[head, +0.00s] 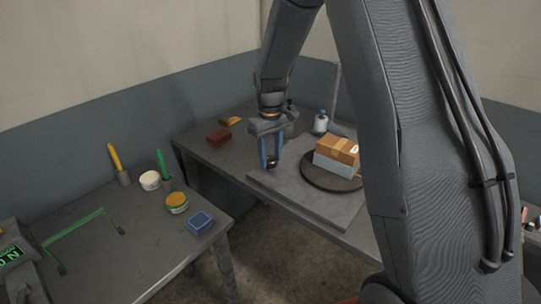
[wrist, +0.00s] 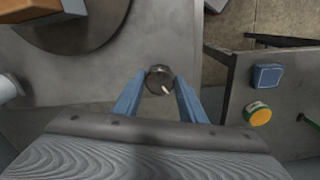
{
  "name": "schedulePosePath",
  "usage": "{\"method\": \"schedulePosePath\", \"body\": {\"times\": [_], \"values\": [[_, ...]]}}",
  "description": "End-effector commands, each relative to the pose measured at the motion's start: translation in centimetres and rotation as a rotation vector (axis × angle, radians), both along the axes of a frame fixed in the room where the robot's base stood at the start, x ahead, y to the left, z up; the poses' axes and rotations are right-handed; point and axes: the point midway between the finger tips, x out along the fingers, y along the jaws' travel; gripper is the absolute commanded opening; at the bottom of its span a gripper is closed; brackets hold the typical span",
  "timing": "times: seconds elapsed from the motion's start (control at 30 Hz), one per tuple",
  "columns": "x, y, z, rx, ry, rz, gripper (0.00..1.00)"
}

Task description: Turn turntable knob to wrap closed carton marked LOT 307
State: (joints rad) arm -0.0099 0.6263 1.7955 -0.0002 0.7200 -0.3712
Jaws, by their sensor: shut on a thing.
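My gripper (head: 271,163) points straight down over the near left corner of the turntable base (head: 310,205). In the wrist view my gripper (wrist: 160,85) has its two blue fingers shut on the dark round knob (wrist: 158,76), which has a pale pointer mark. The round dark turntable plate (head: 313,183) carries a closed brown carton (head: 338,149) on top of a grey-blue block (head: 333,165). A white label shows on the carton, too small to read. My arm covers the right side of the plate in the head view.
A white bottle (head: 321,123) stands behind the turntable. A dark red block (head: 219,137) and a yellow item (head: 230,121) lie at the back left. The left table (head: 120,255) holds a blue box (head: 200,222), a yellow-lidded jar (head: 177,203) and a white tub (head: 150,180).

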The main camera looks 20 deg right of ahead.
Motion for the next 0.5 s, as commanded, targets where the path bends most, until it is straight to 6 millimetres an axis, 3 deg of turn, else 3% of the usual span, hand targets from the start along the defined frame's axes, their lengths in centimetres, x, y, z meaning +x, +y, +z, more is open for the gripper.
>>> {"method": "schedulePosePath", "body": {"times": [0.5], "values": [[0.12,0.04,0.18,-0.001,-0.004,0.490,0.15]]}}
